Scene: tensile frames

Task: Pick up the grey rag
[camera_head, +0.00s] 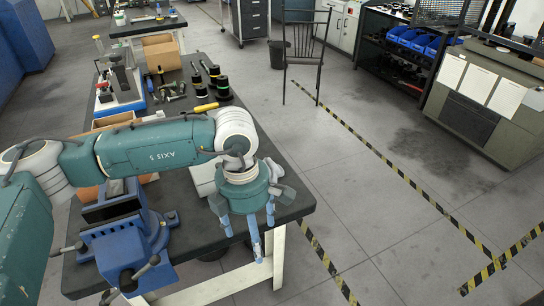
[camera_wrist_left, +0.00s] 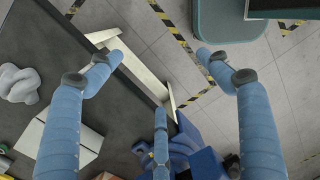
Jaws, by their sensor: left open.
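The grey rag (camera_wrist_left: 18,83) is a pale, bunched and twisted lump on the dark bench top at the left edge of the left wrist view. My left gripper (camera_head: 250,238) hangs over the near right corner of the bench, fingers pointing down. In the left wrist view the left gripper (camera_wrist_left: 158,65) has its blue fingers spread wide with nothing between them. The rag lies outside the fingers, to the left. My right gripper is not in view.
The dark bench top (camera_head: 290,190) carries a blue vise (camera_head: 125,240), a white box (camera_wrist_left: 75,140), black cylinders (camera_head: 222,88) and a cardboard box (camera_head: 161,52). A chair (camera_head: 305,55) stands beyond it. The floor to the right is open, with striped tape.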

